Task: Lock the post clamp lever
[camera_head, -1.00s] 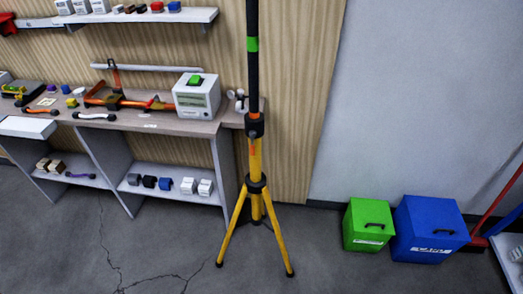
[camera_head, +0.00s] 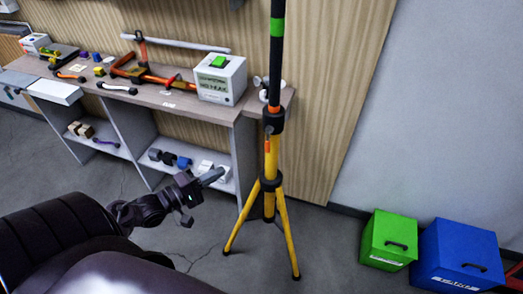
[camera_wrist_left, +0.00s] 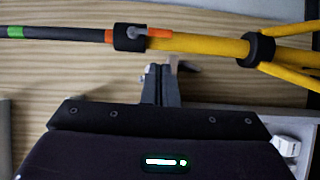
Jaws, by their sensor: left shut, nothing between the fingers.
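The yellow tripod (camera_head: 271,160) stands on the floor, holding an upright black post (camera_head: 276,70) with a green band. The black clamp collar (camera_head: 274,121) sits where the post meets the yellow tube. Its small orange lever (camera_head: 267,145) points down along the tube. In the left wrist view the collar (camera_wrist_left: 130,37) and orange lever (camera_wrist_left: 159,33) lie across the top. My left gripper (camera_head: 216,175) is shut and empty, to the left of the tripod and lower than the lever in the head view. Its fingertips (camera_wrist_left: 164,68) appear just below the lever in the wrist view, apparently not touching it.
The workbench (camera_head: 180,104) behind holds a white box with a green top (camera_head: 221,79), tools and small parts. A green bin (camera_head: 388,240) and a blue bin (camera_head: 460,255) stand at right. The tripod's legs spread over the floor.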

